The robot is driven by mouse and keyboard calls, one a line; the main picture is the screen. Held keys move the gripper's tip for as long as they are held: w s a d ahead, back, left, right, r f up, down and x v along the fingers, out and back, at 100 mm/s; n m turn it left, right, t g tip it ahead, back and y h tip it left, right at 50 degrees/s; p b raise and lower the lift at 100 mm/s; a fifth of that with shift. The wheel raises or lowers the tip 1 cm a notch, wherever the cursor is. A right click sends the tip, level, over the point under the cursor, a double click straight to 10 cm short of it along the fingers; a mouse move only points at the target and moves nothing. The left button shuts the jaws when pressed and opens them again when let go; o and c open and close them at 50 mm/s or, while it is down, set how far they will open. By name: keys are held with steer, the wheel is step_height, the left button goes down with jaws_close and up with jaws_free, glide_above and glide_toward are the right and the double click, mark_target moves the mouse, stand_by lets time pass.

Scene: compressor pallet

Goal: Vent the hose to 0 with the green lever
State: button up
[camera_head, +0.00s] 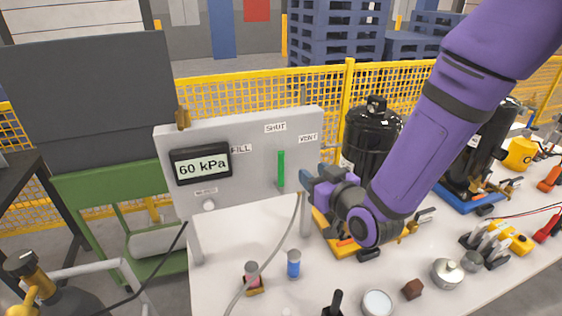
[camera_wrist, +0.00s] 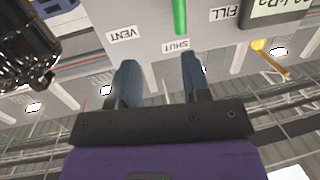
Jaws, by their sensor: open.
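The green lever (camera_head: 281,170) stands upright on the grey panel (camera_head: 255,140), pointing at the SHUT label (camera_head: 275,128). The FILL label (camera_head: 241,149) is to its left and the VENT label (camera_head: 308,138) to its right. The display (camera_head: 201,164) reads 60 kPa. My gripper (camera_head: 312,181) is just right of the lever in the head view. In the wrist view, upside down, my gripper (camera_wrist: 158,72) has its two blue fingers apart with nothing between them. The lever (camera_wrist: 179,16) shows beyond the fingertips, near the right finger, apart from it.
A black compressor (camera_head: 372,135) stands behind my gripper on the white table (camera_head: 215,285). A hose (camera_head: 272,255) hangs below the panel. Small items, including a blue cylinder (camera_head: 293,264) and a metal pot (camera_head: 447,272), stand in front. A yellow mesh fence (camera_head: 240,98) runs behind.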

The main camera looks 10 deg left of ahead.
mark_target(283, 163)
steer(key=shift+y, duration=0.5)
steer(key=x, duration=0.3)
steer(key=s+a+f+x, duration=0.1)
steer(key=x, duration=0.7)
steer(key=shift+s+a+f, duration=0.2)
steer(key=shift+s+a, duration=0.1)
jaws_close()
